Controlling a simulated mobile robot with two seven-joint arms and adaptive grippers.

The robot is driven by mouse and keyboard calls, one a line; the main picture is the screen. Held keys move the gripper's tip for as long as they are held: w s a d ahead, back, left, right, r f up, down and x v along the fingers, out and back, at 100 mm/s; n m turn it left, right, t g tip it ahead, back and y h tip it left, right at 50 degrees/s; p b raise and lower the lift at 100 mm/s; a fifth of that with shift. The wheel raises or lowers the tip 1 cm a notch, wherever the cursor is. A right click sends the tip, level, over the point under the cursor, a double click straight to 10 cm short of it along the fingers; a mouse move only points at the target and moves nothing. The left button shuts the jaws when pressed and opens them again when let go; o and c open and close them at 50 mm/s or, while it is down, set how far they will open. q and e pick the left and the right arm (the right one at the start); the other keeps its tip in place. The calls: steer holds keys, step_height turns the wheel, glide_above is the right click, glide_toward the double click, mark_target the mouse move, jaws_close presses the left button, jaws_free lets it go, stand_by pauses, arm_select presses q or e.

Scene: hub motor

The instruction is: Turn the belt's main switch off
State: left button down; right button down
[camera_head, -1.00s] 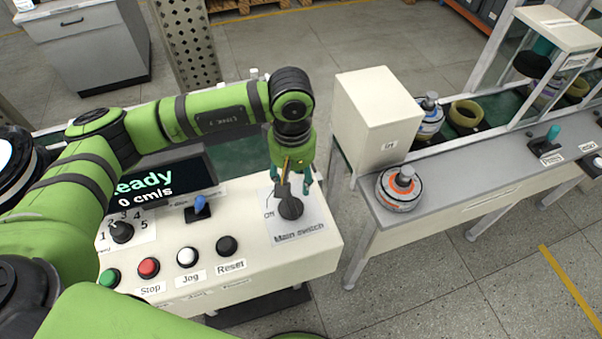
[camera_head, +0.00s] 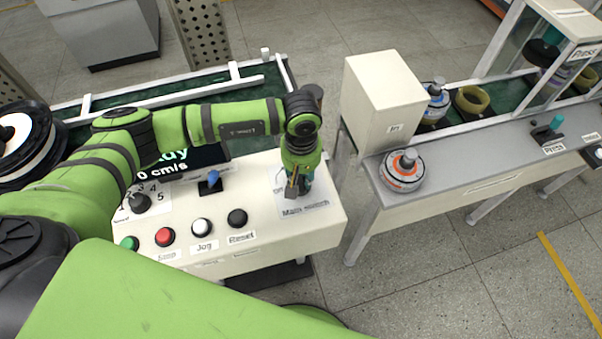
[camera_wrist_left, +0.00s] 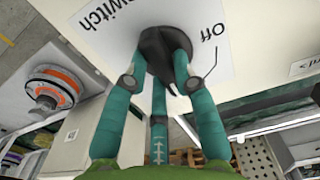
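The main switch is a black rotary knob on a white plate, on the sloped control panel (camera_head: 262,250). My left gripper (camera_head: 297,190) is down over the knob and hides most of it in the head view. In the left wrist view the knob (camera_wrist_left: 165,48) sits between the teal fingers (camera_wrist_left: 160,80), with fingertips at both sides of it. I cannot tell whether they press on it. The "Off" label (camera_wrist_left: 213,33) is to the right of the knob there, with a thin line beside it. My right gripper is not in view.
Left of the switch are the blue lever (camera_head: 213,179), the speed knob (camera_head: 139,203), and black Reset (camera_head: 237,218), white Jog (camera_head: 201,227), red Stop (camera_head: 165,236) and green (camera_head: 129,243) buttons. A white box (camera_head: 385,100) and an orange-ringed motor (camera_head: 402,171) stand right.

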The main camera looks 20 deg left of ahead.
arm_select(q)
steer(key=shift+f+n+b, duration=0.2)
steer(key=shift+n+b, duration=0.5)
steer(key=shift+b, duration=0.4)
steer(key=n+b, duration=0.8)
steer(key=b, duration=0.1)
steer(key=n+b, duration=0.4)
steer(key=b, duration=0.1)
steer(key=shift+w+a, duration=0.15)
steer(key=shift+a, duration=0.15)
steer(key=shift+a+r+n+b, duration=0.1)
steer(key=shift+r+n+b, duration=0.05)
steer(key=shift+n+b, duration=1.9)
arm_select(e)
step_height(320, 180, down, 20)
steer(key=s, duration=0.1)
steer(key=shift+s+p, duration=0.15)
steer(key=shift+p, duration=0.15)
arm_select(q)
steer(key=shift+n, duration=0.35)
steer(key=c, duration=1)
jaws_free()
